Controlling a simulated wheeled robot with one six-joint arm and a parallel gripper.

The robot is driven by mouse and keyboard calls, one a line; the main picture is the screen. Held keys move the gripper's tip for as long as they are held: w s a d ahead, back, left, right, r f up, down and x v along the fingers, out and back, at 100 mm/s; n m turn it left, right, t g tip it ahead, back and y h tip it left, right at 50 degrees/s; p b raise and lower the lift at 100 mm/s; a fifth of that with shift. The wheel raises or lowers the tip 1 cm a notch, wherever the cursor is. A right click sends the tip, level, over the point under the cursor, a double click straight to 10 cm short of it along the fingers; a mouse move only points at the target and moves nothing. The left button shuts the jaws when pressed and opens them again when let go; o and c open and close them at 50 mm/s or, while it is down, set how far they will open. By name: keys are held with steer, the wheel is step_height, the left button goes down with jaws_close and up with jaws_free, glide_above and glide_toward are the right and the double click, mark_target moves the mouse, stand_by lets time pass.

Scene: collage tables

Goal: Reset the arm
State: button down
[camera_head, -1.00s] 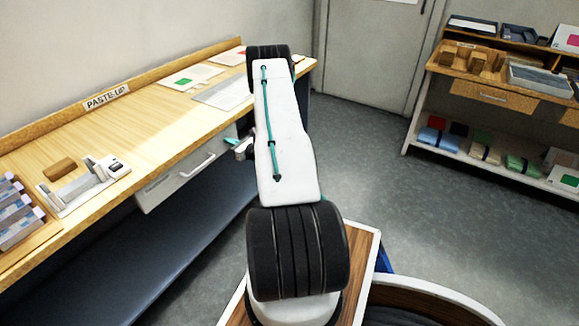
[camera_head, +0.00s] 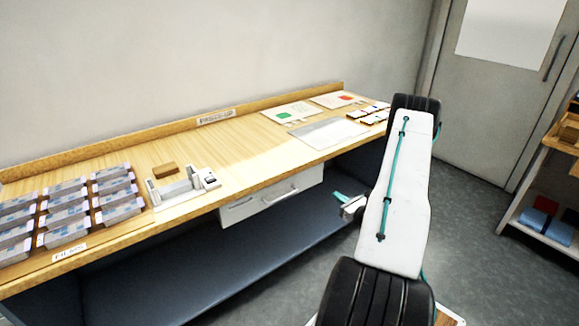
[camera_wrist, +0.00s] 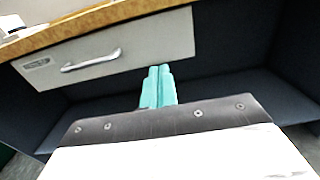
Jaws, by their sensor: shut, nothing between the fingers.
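My gripper (camera_wrist: 159,86) has teal fingers that lie together, shut and empty, in the wrist view. It points toward the open space under the table, just below the drawer (camera_wrist: 110,50). In the head view my gripper (camera_head: 338,197) shows partly beside my white arm link, in front of the table's lower shelf and right of the drawer (camera_head: 272,200). My arm stretches up the right side of the head view and hides part of the gripper.
The paste-up table (camera_head: 245,160) runs along the wall. It bears several bundles in a tray, a grey-white device (camera_head: 182,187), a brown block (camera_head: 165,170) and sheets (camera_head: 290,113). A door (camera_head: 500,90) and a shelf unit (camera_head: 545,190) stand right. Grey floor (camera_head: 465,220) lies between.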

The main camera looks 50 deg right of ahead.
steer(key=a+r+n+g+y, duration=0.4)
steer(key=a+r+n+y, duration=0.15)
steer(key=a, duration=0.45)
steer(key=a+r+n+g+y, duration=0.4)
steer(key=a+r+n, duration=0.3)
steer(key=a, duration=0.3)
steer(key=a+r+n+g+y, duration=0.5)
steer(key=a+r+n, duration=0.1)
steer(key=a, duration=0.4)
steer(key=s+a+r+n+g+h, duration=0.3)
steer(key=s+a+r+n+h, duration=0.8)
steer(key=s+a+r+n, duration=0.7)
step_height(320, 180, up, 2)
steer(key=shift+s+a+r+n+h, duration=0.25)
steer(key=shift+a+n+h, duration=0.1)
steer(key=shift+a+n, duration=0.4)
steer(key=shift+a, duration=0.1)
